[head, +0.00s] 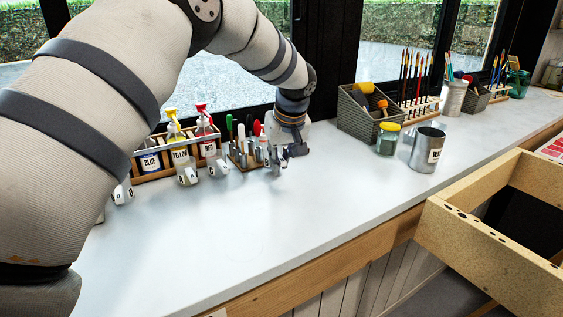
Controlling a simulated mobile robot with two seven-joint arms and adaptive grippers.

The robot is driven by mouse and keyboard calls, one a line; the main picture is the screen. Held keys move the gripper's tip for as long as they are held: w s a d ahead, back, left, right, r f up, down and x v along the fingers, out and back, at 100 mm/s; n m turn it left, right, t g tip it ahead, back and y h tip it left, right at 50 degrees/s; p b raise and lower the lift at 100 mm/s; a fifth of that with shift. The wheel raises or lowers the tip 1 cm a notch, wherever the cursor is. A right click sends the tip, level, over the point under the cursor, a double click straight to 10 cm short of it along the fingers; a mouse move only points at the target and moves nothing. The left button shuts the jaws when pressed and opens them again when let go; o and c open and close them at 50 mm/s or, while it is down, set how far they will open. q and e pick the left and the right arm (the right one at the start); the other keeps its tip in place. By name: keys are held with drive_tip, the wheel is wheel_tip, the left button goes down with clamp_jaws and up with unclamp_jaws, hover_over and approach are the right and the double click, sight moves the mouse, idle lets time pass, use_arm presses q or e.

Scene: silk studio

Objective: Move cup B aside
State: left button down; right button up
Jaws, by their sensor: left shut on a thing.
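Small pale cups with dark marks stand in a row on the white counter. One cup (122,193) is at the left, another cup (188,176) is in front of the yellow bottle, and a third cup (218,169) is right of it. Their letters are too small to read surely. My left gripper (282,160) is low over the counter at the right end of this row, shut on a small pale cup (276,167), mostly hidden by the fingers. I cannot tell its letter or whether it touches the counter. My right gripper is not in view.
A wooden rack (152,172) with dye bottles and a tool block (246,163) stand behind the row. A grey basket (356,118), a yellow-lidded jar (388,138) and a labelled metal can (427,150) stand to the right. The counter's front (235,235) is clear.

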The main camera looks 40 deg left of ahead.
use_arm(q)
drive_tip(key=shift+f, duration=0.5)
drive_tip(key=c, duration=1.6)
unclamp_jaws()
drive_tip(key=shift+o, duration=0.2)
drive_tip(key=v, duration=1.2)
